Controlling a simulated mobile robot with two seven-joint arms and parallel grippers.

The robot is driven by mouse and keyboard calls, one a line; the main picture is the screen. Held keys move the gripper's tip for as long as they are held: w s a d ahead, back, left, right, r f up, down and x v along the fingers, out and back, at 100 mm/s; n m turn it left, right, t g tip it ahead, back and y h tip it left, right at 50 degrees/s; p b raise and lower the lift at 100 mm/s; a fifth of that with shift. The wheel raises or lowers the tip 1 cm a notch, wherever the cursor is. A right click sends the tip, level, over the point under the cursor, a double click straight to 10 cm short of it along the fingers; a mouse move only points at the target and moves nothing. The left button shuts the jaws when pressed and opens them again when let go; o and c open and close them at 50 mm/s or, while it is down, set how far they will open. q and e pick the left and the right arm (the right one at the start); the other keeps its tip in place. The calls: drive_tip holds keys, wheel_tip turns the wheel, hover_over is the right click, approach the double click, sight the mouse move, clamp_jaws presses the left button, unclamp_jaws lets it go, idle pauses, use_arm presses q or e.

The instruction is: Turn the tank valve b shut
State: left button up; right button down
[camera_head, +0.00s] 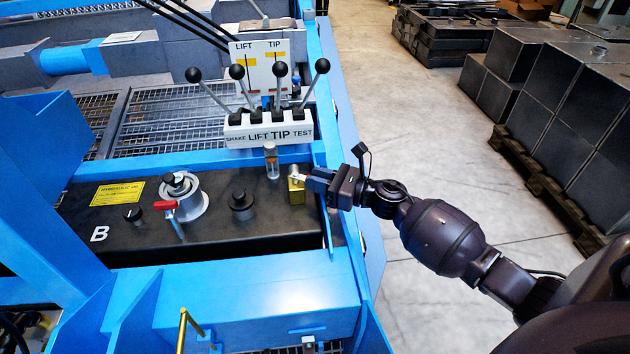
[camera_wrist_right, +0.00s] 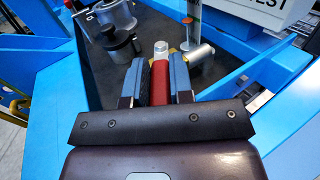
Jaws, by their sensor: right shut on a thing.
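In the head view the gripper mostly hides this lever. My left gripper is in neither view.
Behind is a lever block (camera_head: 268,130) with upright levers. Blue frame beams (camera_head: 240,295) surround the tank.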

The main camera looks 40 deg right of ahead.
drive_tip(key=shift+w+d+n+g+y+b, duration=0.15)
drive_tip(key=shift+w+d+n+g+y, duration=0.2)
drive_tip(key=shift+n+g+y, duration=0.65)
drive_tip(key=shift+w+d+n+g+y+b, duration=0.2)
drive_tip(key=shift+d+n+g+y, duration=0.3)
drive_tip(key=shift+n+g+y, duration=0.55)
drive_tip(key=shift+w+d+n+g+y+b, duration=0.1)
drive_tip(key=shift+w+d+n+g+y, duration=0.3)
drive_tip(key=shift+n+g+y, duration=0.6)
drive_tip(key=shift+g+y, duration=0.35)
drive_tip(key=c, duration=1.1)
unclamp_jaws()
drive_tip(key=shift+s+d, duration=0.2)
drive_tip(key=shift+d, duration=0.05)
drive_tip(key=shift+o, duration=0.5)
drive_tip(key=shift+w+a, duration=0.1)
drive_tip(key=v, duration=1)
drive_tip(key=shift+s+d+p, duration=0.25)
drive_tip(key=shift+d+p, duration=0.05)
drive_tip(key=shift+p, duration=0.15)
